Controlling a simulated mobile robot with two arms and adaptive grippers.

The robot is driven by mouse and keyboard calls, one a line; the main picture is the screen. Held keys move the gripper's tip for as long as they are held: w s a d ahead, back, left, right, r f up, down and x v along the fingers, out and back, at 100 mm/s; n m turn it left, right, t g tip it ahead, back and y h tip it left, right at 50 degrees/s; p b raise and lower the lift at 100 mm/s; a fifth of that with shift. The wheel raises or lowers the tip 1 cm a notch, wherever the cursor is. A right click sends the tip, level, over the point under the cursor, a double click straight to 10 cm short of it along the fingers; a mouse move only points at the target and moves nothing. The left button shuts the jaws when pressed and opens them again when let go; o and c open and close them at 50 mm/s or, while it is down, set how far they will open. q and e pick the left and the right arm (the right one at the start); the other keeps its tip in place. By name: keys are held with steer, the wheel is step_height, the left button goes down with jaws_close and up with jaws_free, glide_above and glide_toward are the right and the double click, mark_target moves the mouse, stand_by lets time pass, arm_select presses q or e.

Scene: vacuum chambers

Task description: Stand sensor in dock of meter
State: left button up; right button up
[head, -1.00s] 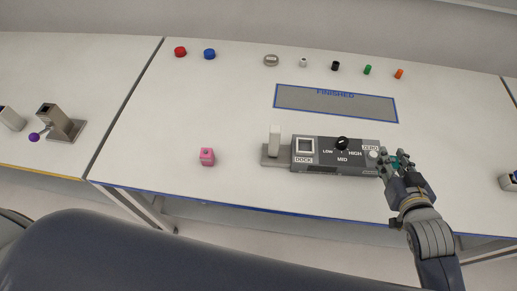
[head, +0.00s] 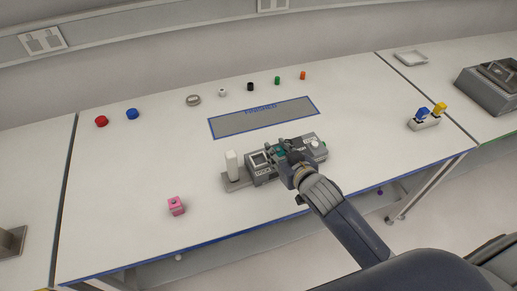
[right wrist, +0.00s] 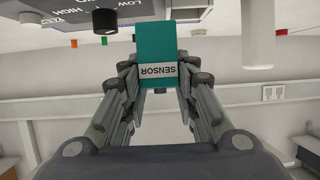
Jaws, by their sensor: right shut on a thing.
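The meter (head: 264,174) is a grey box on the table, with a square dock (head: 258,160) at its left end. It also shows at the top left of the right wrist view (right wrist: 70,6), with its black knob (right wrist: 104,20). My right gripper (head: 281,153) is over the meter, just right of the dock. It is shut on the teal sensor (right wrist: 161,35), whose white SENSOR label reads upside down in the right wrist view. The sensor appears held clear of the dock; the exact gap is hard to tell. My left gripper is not in view.
A white post (head: 232,163) stands on a grey base left of the meter. A pink cube (head: 176,206) lies nearer the front edge. The FINISHED mat (head: 235,124) lies behind the meter, with several small coloured pieces farther back. A holder (head: 424,123) stands right.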

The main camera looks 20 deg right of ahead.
steer(key=w+a, duration=0.2)
steer(key=w, duration=0.1)
steer(key=w+a+p, duration=0.1)
steer(key=a, duration=0.1)
steer(key=shift+w+a+f, duration=0.1)
steer(key=shift+w+f, duration=0.15)
steer(key=shift+w, duration=0.05)
steer(key=shift+w+f, duration=0.1)
steer(key=shift+f, duration=0.05)
step_height(320, 180, down, 3)
steer(key=shift+r+p, duration=0.1)
steer(key=shift+p, duration=0.25)
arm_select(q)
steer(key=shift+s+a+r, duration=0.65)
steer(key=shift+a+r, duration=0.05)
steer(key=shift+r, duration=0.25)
arm_select(e)
steer(key=shift+f, duration=0.25)
steer(key=shift+f, duration=0.2)
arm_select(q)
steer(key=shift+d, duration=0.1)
arm_select(e)
steer(key=o, duration=1.1)
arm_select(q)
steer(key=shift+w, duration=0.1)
arm_select(e)
steer(key=shift+r, duration=0.1)
